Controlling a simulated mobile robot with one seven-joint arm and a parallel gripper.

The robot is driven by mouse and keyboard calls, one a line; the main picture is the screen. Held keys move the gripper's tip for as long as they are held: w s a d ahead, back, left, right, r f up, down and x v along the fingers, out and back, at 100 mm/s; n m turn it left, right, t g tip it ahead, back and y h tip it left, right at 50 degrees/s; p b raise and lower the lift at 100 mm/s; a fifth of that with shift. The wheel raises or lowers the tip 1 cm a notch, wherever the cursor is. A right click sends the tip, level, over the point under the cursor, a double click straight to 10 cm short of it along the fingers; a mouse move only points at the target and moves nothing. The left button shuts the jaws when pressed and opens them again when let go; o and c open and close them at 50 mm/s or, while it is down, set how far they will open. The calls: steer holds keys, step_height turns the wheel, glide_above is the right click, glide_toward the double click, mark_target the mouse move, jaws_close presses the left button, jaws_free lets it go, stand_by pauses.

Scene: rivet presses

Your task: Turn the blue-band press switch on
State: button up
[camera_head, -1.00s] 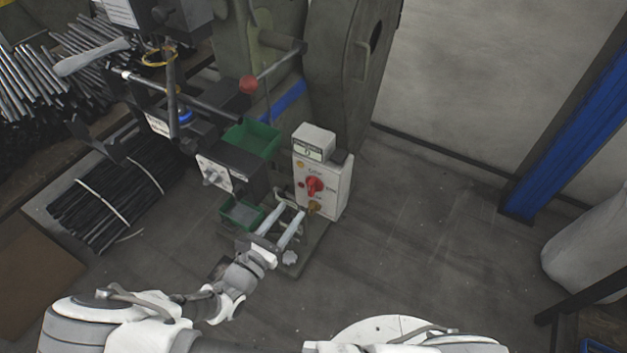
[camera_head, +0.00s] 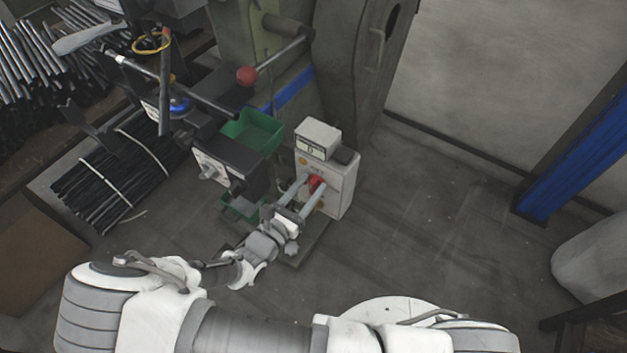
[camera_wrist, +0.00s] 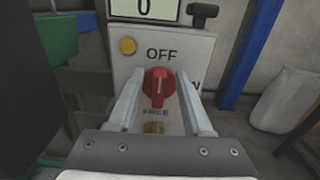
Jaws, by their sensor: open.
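The blue-band press (camera_head: 289,97) is a green machine with a blue stripe in the head view. Its light control box (camera_head: 343,183) stands in front, with a display on top reading 0. The red rotary switch (camera_head: 317,182) is on the box face, partly behind my fingers; in the wrist view the red knob (camera_wrist: 159,86) stands upright with its white mark toward the OFF label (camera_wrist: 161,54). My gripper (camera_head: 309,188) is open, with one finger on each side of the knob; it also shows in the wrist view (camera_wrist: 160,95). Whether the fingers touch the knob cannot be told.
A yellow button (camera_wrist: 127,45) sits above left of the knob and a brass one (camera_wrist: 154,128) below it. Green bins (camera_head: 253,130) and a dark box with a grey knob (camera_head: 208,171) stand left of the control box.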

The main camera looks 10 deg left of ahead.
steer(key=shift+w, duration=0.15)
jaws_close()
steer(key=shift+d+m, duration=0.1)
steer(key=shift+m, duration=0.2)
stand_by(0.3)
steer(key=m, duration=0.1)
steer(key=m+p, duration=0.1)
steer(key=m, duration=0.1)
steer(key=shift+d, duration=0.3)
steer(key=m, duration=0.5)
steer(key=shift+s+d+f, duration=0.25)
steer(key=shift+s+d, duration=0.05)
steer(key=shift+s+d+f+m, duration=0.1)
steer(key=shift+f+m, duration=0.15)
steer(key=shift+m, duration=1.35)
steer(key=shift+w+d+f+m, duration=0.1)
steer(key=shift+f+m, duration=0.15)
steer(key=shift+m, duration=1.35)
steer(key=shift+s+d+f+m, duration=0.1)
steer(key=shift+f+m, duration=0.15)
steer(key=shift+m, duration=1.35)
